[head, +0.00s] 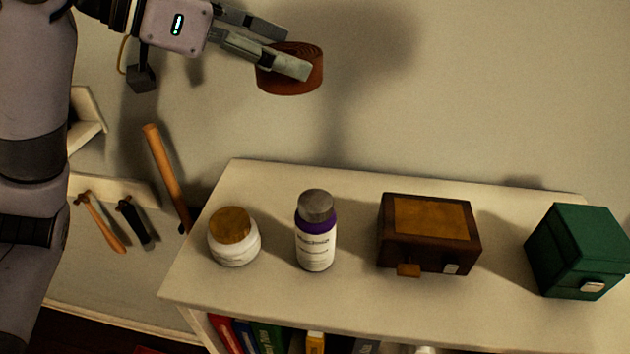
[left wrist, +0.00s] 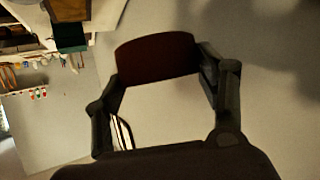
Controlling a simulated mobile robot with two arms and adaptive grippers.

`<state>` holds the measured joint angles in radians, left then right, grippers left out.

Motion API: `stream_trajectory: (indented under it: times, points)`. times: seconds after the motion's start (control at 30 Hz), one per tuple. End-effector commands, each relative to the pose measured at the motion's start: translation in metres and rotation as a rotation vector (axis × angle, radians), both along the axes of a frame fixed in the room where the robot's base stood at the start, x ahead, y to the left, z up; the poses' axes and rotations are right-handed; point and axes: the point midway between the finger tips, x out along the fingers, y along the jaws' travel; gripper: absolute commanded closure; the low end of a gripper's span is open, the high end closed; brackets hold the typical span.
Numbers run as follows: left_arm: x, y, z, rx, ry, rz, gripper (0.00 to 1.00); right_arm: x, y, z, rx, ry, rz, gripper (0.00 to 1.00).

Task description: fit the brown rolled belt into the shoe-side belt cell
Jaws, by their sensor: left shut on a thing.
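The brown rolled belt (head: 304,88) is a flat coil near the top middle of the head view. My left gripper (head: 290,52) is shut on it and holds it in the air, in front of the plain wall and above the shelf top. In the left wrist view the belt (left wrist: 157,58) sits between the two fingertips (left wrist: 158,72) as a dark reddish-brown band. The shoe-side belt cell is not seen in either view. My right gripper is not in view.
A shelf top (head: 350,310) bears a white jar (head: 234,245), a purple-white bottle (head: 316,240), a brown wooden box (head: 428,240) and a green box (head: 578,255). An orange-handled tool (head: 166,175) leans left of it. Books stand below. The air around the belt is clear.

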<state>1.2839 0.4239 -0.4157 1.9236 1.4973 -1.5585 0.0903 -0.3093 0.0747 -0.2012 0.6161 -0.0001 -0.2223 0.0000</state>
Motion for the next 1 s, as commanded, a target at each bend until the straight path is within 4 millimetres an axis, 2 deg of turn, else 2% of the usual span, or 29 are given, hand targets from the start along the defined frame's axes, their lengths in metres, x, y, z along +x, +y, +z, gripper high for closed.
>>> stream_trajectory:
  times: [0.17,0.5,0.6,0.83,1.0]
  points:
    - [0.000,0.001,-0.043,0.000,0.008,0.002,0.67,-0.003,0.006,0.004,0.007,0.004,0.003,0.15]
    - [0.000,0.000,-0.123,0.000,0.008,0.003,0.67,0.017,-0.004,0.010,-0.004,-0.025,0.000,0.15]
    - [0.000,0.000,-0.140,0.000,0.006,0.003,0.67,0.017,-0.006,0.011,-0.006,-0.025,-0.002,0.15]
    - [0.000,0.000,-0.158,-0.002,0.004,0.002,0.67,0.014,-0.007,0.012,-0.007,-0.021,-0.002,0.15]
    - [0.000,0.000,-0.182,-0.002,0.006,0.003,0.67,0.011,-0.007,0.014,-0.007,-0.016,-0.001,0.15]
